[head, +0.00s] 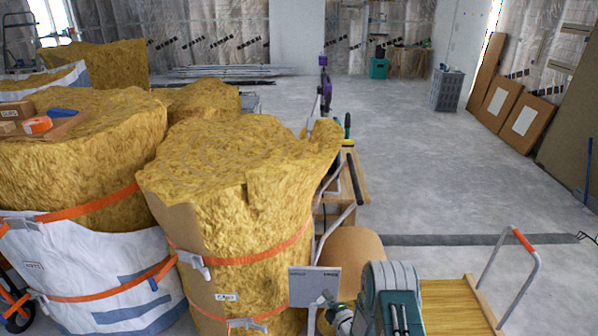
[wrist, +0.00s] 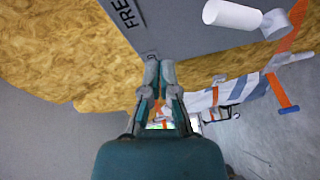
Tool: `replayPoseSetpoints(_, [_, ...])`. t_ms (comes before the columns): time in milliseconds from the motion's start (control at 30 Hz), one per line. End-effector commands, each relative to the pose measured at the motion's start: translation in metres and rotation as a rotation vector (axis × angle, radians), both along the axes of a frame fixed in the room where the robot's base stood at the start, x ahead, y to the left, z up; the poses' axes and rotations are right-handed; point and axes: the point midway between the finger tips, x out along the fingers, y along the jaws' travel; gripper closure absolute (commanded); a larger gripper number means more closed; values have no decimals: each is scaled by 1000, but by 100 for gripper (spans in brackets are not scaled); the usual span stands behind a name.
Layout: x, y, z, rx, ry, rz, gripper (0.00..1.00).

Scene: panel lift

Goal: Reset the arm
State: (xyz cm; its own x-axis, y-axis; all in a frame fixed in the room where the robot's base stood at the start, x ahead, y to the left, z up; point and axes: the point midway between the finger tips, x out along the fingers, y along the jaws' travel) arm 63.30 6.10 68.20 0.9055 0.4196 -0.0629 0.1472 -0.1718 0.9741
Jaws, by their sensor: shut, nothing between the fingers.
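My gripper (wrist: 160,66) is in the middle of the wrist view, with its two fingers close together and nothing between them. In the head view my arm shows at the bottom, right of centre. A grey panel (head: 314,286) stands in front of it there, against the near insulation roll. In the wrist view a grey surface with black lettering (wrist: 185,25) lies just beyond the fingertips. I cannot tell whether the fingers touch it.
Large yellow insulation rolls (head: 235,165) with orange straps fill the left. A wooden-decked cart (head: 450,303) with an orange-gripped handle is at the lower right. Framed boards (head: 500,103) lean on the right wall. A grey crate (head: 446,90) stands farther back. Open concrete floor lies right of centre.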

Motion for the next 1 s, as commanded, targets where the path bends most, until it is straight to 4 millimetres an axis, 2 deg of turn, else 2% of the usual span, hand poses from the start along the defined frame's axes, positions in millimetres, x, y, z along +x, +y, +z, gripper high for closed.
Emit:
replayPoseSetpoints(33, [11,-2,21,4,22,-15,100])
replayPoseSetpoints(200, [34,-12,77,31,133,-81,100])
replayPoseSetpoints(300, [41,-19,111,53,195,-127,100])
replayPoseSetpoints(467, [43,-29,164,102,293,-207,100])
replayPoseSetpoints(633, [32,-40,220,166,392,-302,100])
replayPoseSetpoints(767, [16,-48,259,225,465,-377,100])
replayPoseSetpoints(1000, [-32,-60,324,351,592,-520,100])
